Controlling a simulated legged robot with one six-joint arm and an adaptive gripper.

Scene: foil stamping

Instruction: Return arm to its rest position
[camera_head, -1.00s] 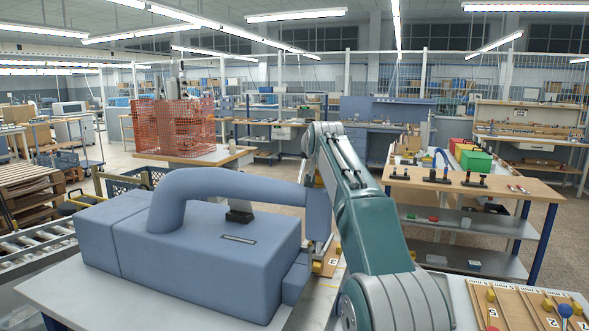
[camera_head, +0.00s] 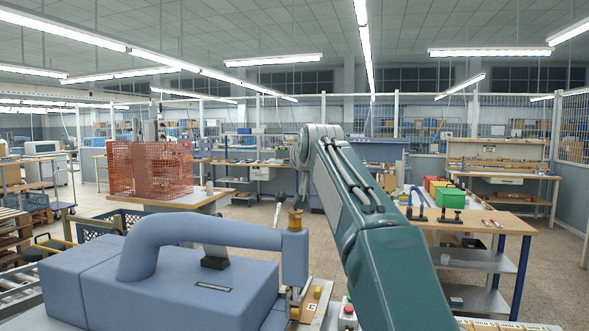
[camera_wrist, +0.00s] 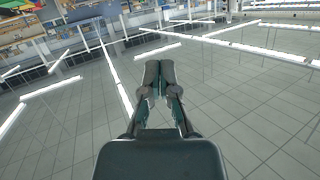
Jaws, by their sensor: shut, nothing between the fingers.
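My arm rises through the right middle of the head view, its green link slanting up and left to a grey joint. My gripper is hidden in the head view. In the wrist view my gripper (camera_wrist: 160,72) is shut, its two fingertips together with nothing between them. Behind the fingers the wrist view shows a tiled ceiling with long lamps, tilted and turned over. The blue stamping machine (camera_head: 165,290) stands on the table at the lower left of the head view, left of my arm and apart from it as far as I can see.
A workbench (camera_head: 490,222) with a green box (camera_head: 450,197) and a red box (camera_head: 437,184) stands to the right. An orange mesh cage (camera_head: 150,170) stands on a table at the back left. A red button (camera_head: 348,309) sits low, beside my arm. The air above is clear.

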